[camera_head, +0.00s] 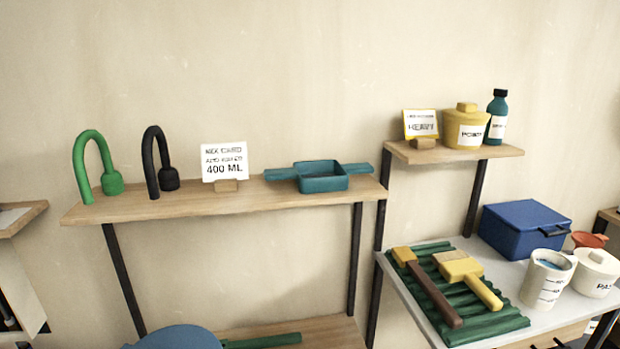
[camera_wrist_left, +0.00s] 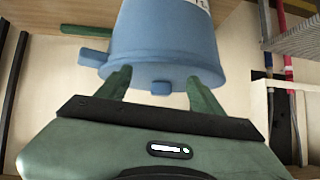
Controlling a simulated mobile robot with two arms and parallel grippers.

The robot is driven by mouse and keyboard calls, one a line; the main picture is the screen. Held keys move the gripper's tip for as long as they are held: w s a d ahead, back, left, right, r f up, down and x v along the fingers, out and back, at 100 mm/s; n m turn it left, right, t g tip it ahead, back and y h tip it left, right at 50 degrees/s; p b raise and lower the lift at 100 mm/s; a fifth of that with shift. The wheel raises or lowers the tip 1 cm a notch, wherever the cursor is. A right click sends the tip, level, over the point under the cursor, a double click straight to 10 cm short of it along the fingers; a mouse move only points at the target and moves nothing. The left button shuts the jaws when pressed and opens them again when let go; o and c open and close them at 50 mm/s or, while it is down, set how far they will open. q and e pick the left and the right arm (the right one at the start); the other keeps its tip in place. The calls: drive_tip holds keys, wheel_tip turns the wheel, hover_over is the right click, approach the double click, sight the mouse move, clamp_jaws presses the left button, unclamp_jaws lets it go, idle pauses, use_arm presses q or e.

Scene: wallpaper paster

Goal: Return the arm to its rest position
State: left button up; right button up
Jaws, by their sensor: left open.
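My left gripper (camera_wrist_left: 160,90) shows in the left wrist view with its two green fingers spread wide. A blue bucket-like container (camera_wrist_left: 165,40) stands just beyond the fingertips, with a small blue tab low on its side. I cannot tell whether the fingers touch it. Nothing is visibly clamped between them. Neither arm shows in the head view, and my right gripper is in no view. A round blue shape (camera_head: 178,338) at the bottom of the head view is cut off by the edge.
A wooden shelf (camera_head: 240,205) holds two curved taps, a 400 ML sign and a teal tray (camera_head: 322,180). To the right, a table carries a green ribbed mat (camera_head: 490,325) with two tools, a blue box (camera_head: 522,232) and white containers. A small shelf (camera_head: 455,154) is above.

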use_arm(q)
drive_tip(key=s+d+m+g+h, duration=0.25)
drive_tip(key=s+d, duration=0.35)
drive_tip(key=s, duration=0.4)
drive_tip(key=s+d+m+g+h, duration=0.15)
drive_tip(key=s+d+g, duration=0.3)
drive_tip(key=s, duration=0.55)
wheel_tip(320, 180, down, 25)
drive_tip(key=s+m+g, duration=0.1)
drive_tip(key=s+a+f+g+p, duration=0.1)
drive_tip(key=s+a+f, duration=0.1)
drive_tip(key=s+f, duration=1.3)
drive_tip(key=shift+s+f, duration=0.4)
drive_tip(key=shift+s, duration=0.8)
